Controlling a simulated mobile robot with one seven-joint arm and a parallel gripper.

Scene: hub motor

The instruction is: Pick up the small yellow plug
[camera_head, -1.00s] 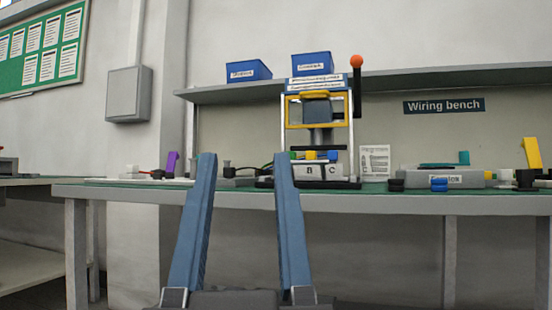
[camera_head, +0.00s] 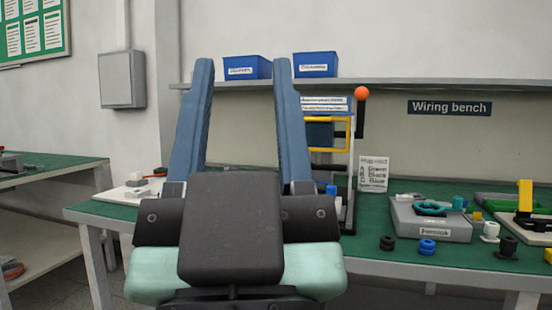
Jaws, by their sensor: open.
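A small yellow piece (camera_head: 476,216) is on the right part of the bench, beside the grey labelled box; it may be the yellow plug, but it is too small to tell its shape. My gripper (camera_head: 243,65) is open and empty, with its two long blue fingers pointing up and away. It is well to the left of the yellow piece and appears in front of the press.
The green bench (camera_head: 375,252) holds a grey box (camera_head: 432,232), black and blue round parts, a white spool (camera_head: 490,231) and a taller yellow part (camera_head: 525,196). A press with an orange-knobbed lever (camera_head: 361,93) stands behind my gripper. A shelf (camera_head: 430,83) with blue bins runs above.

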